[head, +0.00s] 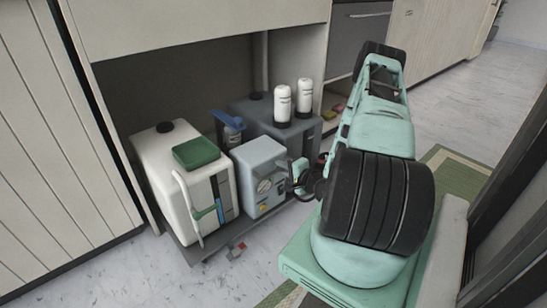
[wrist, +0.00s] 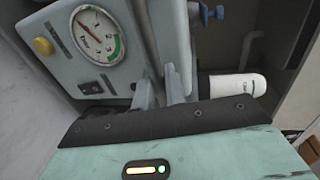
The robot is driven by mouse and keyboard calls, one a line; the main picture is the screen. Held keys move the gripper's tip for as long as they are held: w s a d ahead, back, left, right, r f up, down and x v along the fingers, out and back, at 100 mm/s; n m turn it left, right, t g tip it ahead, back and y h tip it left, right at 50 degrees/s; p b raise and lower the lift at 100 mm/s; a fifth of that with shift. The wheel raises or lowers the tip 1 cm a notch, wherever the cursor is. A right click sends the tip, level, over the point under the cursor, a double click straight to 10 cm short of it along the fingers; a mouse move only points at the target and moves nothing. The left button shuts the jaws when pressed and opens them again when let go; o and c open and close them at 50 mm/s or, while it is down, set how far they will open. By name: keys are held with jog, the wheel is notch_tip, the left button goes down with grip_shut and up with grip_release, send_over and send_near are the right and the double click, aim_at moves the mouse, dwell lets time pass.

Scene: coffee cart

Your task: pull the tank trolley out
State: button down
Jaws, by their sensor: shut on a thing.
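The tank trolley (head: 188,250) is a low dark platform partly under the counter, its front edge by the opening. It carries a white tank (head: 160,180), a grey box with a gauge (head: 262,165) and a dark grey tank (head: 290,135) behind. My gripper (head: 300,177) is at the right side of the grey box. In the wrist view the gauge box (wrist: 100,45) fills the upper left, and my gripper's fingers (wrist: 161,86) are shut at its right edge. The exact part held is hidden by the fingers.
Two white cylinders (head: 293,100) stand on the dark tank, and a green block (head: 196,152) lies on the white tank. Cabinet panels (head: 50,120) flank the opening. A green mat (head: 455,178) lies right; the front-left floor is clear.

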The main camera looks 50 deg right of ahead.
jog(key=shift+f+p+v, duration=0.2)
jog(key=shift+p+v, duration=0.05)
jog(key=shift+v, duration=0.7)
jog(key=shift+f+p+v, duration=0.2)
jog(key=shift+p+v, duration=0.05)
jog(key=shift+v, duration=0.7)
jog(key=shift+s, duration=0.1)
jog(key=c, duration=1.5)
grip_release()
jog(key=shift+c, duration=0.2)
jog(key=p+v, duration=0.6)
jog(key=v, duration=1.1)
jog(key=shift+s, duration=0.2)
